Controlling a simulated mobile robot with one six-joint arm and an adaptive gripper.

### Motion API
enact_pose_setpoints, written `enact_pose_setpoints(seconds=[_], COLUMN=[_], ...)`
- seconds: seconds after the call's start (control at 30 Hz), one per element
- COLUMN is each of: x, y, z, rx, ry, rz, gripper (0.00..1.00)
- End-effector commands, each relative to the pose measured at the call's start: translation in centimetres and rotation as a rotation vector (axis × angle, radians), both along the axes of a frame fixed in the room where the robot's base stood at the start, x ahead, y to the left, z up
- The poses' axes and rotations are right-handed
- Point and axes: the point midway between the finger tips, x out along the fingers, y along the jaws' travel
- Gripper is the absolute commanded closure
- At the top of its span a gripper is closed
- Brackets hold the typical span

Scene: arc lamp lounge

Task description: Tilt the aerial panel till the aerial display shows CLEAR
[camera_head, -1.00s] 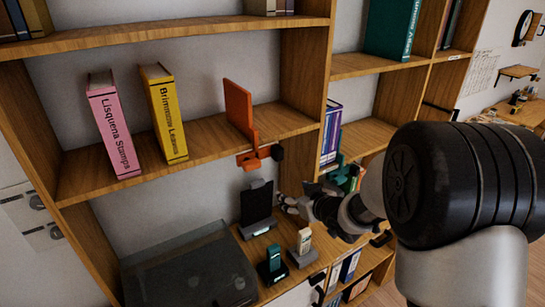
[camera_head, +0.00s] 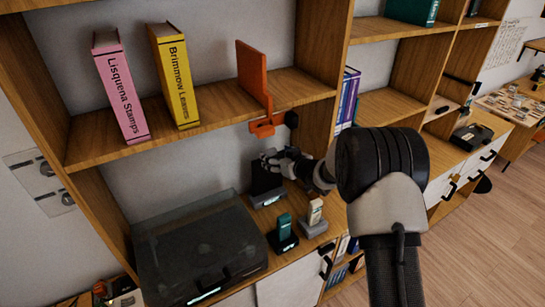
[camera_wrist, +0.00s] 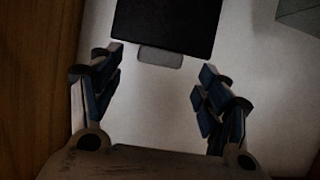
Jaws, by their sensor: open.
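The aerial panel (camera_head: 262,180) is a dark, upright flat plate on a stand on the lower shelf. A small lit display (camera_head: 266,200) shows at the foot of its stand; its text is too small to read. My gripper (camera_head: 272,158) is at the panel's upper edge in the head view and hides part of it. In the wrist view my gripper (camera_wrist: 155,82) is open, and the panel's dark plate (camera_wrist: 165,22) shows at the top, ahead of the fingertips. A grey tab (camera_wrist: 160,57) sticks out from its edge, between the finger lines. Nothing is between the fingers.
An orange bracket (camera_head: 254,85) hangs at the shelf edge just above my gripper. A teal handset (camera_head: 284,228) and a beige handset (camera_head: 315,212) stand in front of the panel. A dark-lidded box (camera_head: 195,250) is to the left. Pink and yellow books stand above.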

Motion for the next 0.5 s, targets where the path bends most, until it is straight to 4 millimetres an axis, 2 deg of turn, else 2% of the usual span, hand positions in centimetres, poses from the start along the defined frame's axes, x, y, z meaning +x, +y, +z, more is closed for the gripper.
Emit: enact_pose_setpoints(seconds=[0.2,0.5], x=[2.3,3.0], y=[1.6,2.1], z=[-1.3,-1.5], rx=[0.000,-0.001], ry=[0.000,0.000], rz=[0.001,0.000], gripper=[0.30,0.30])
